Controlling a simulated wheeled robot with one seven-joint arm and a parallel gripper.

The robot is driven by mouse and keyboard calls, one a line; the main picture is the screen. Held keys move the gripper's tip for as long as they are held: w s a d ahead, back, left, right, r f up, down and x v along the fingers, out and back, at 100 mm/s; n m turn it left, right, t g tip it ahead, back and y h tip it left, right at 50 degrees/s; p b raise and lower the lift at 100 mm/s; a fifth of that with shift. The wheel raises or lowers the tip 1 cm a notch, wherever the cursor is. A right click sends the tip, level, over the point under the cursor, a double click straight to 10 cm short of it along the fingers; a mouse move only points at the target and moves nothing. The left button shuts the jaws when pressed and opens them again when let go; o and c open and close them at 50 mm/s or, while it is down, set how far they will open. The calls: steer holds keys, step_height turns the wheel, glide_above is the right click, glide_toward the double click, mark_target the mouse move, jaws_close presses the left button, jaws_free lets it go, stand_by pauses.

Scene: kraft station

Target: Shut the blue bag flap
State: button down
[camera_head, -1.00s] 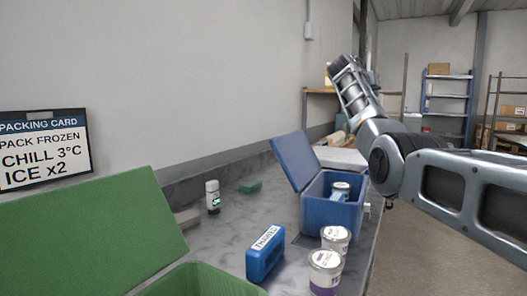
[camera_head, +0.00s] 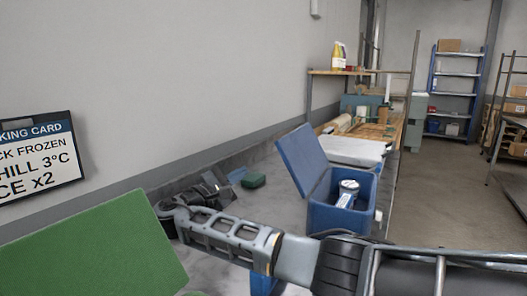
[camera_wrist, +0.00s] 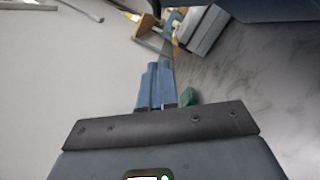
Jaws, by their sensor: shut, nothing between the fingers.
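The blue bag (camera_head: 340,217) stands on the bench right of centre in the head view. Its flap (camera_head: 302,160) is open, raised and leaning back to the left. A white-lidded tub (camera_head: 349,187) and a blue-and-white item are inside. My gripper (camera_head: 238,176) is left of the bag, apart from the flap, beside a green block (camera_head: 254,180). In the wrist view my gripper's blue fingers (camera_wrist: 157,84) are together with nothing between them, and the green block (camera_wrist: 190,96) shows just beyond. A dark blue surface (camera_wrist: 275,9) at the top edge may be the flap.
My arm crosses the lower head view and hides much of the near bench. A green lid (camera_head: 95,250) stands open at lower left, near the packing card (camera_head: 38,155). A blue pack (camera_head: 262,284) is mostly hidden. A wall runs behind the bench.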

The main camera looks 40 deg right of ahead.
steer(key=d+r+b, duration=0.2)
steer(key=d+r, duration=0.1)
steer(key=d, duration=0.9)
steer(key=shift+w+d+r, duration=0.25)
steer(key=shift+r, duration=0.05)
steer(key=shift+d, duration=0.1)
